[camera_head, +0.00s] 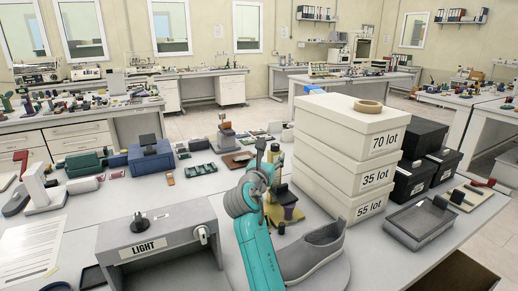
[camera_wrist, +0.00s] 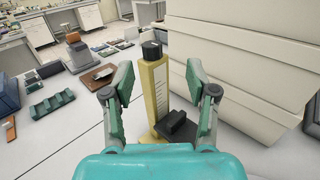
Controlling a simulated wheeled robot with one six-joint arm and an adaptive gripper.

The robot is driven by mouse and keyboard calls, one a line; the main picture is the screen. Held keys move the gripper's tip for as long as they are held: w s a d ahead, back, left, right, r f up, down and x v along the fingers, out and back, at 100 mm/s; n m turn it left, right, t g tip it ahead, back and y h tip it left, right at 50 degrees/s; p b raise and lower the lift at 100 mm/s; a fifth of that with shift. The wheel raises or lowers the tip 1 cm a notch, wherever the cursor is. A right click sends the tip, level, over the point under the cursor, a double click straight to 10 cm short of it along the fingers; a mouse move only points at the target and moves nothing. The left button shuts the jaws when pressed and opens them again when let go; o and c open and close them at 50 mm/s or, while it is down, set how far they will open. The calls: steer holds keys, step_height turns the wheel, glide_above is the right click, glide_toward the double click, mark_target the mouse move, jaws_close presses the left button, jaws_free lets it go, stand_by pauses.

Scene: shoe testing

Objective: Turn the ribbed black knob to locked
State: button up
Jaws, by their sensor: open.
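The ribbed black knob (camera_wrist: 152,49) sits on top of a yellow upright column (camera_wrist: 153,88) with a scale strip on its side. In the head view the yellow stand (camera_head: 287,197) is partly hidden behind my teal arm. My gripper (camera_wrist: 159,82) is open and empty in the wrist view, one finger on each side of the column. The knob shows between and beyond the fingertips, with no contact visible. In the head view my gripper (camera_head: 264,160) is beside the column top.
A grey shoe (camera_head: 310,254) lies in front of the stand. A grey light box (camera_head: 160,245) is at front left. A brown board (camera_wrist: 101,75) lies left of the column.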

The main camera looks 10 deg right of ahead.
mark_target(274, 147)
steer(key=x, duration=0.7)
steer(key=a+f+x, duration=0.1)
steer(key=x, duration=0.2)
steer(key=shift+w, duration=0.6)
jaws_close()
